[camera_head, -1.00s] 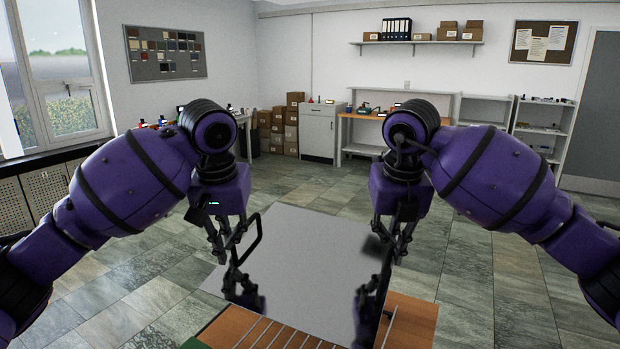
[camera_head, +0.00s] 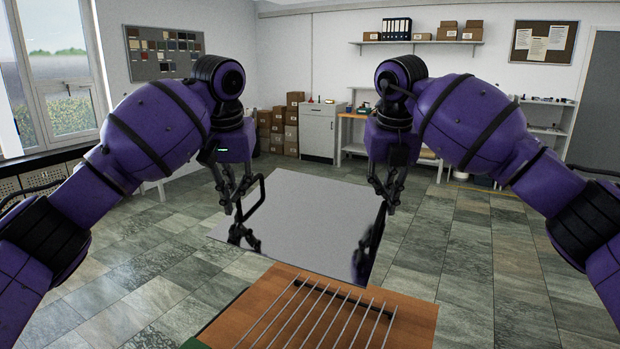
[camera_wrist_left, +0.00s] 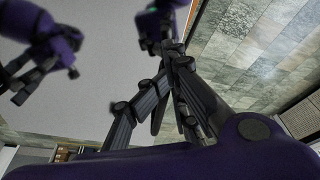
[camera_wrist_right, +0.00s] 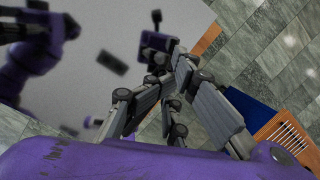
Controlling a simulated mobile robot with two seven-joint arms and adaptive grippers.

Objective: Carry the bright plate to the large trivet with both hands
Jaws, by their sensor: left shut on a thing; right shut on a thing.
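The bright plate (camera_head: 300,212) is a flat, mirror-like sheet. It is held clear of the floor, beyond the table's far edge, and reflects my arms. The plate's grey surface also fills much of the left wrist view (camera_wrist_left: 105,100) and right wrist view (camera_wrist_right: 105,80). The large trivet (camera_head: 318,318), a rack of thin metal bars, lies on the wooden table nearer me than the plate.
The wooden table (camera_head: 412,318) is at the bottom, with a green thing (camera_head: 194,343) at its left corner. Open tiled floor surrounds it. A grey cabinet (camera_head: 319,132), stacked boxes (camera_head: 291,125) and shelves stand far back.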

